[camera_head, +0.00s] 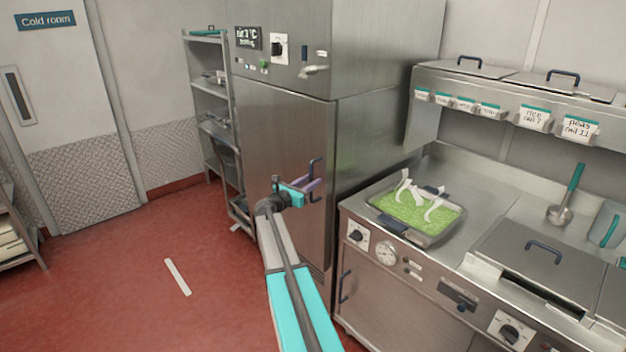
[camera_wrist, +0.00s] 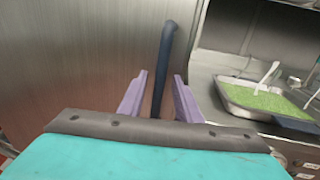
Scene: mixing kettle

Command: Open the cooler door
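The cooler door (camera_head: 283,160) is the tall steel front of the cabinet and looks shut; it fills the left of the wrist view (camera_wrist: 75,60). Its dark blue vertical handle (camera_head: 315,180) is near the door's right edge. In the wrist view the handle (camera_wrist: 164,55) runs down between the two purple fingers. My gripper (camera_head: 312,186) is at the handle, with its fingers (camera_wrist: 160,85) open on either side and a gap showing on each side. The handle's lower end is hidden behind my gripper.
A steel counter (camera_head: 480,190) with a pan of green food (camera_head: 415,212) stands right of the cooler. A wire shelf rack (camera_head: 210,100) is to its left. The red floor (camera_head: 130,270) in front is mostly clear, with one white strip (camera_head: 177,277).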

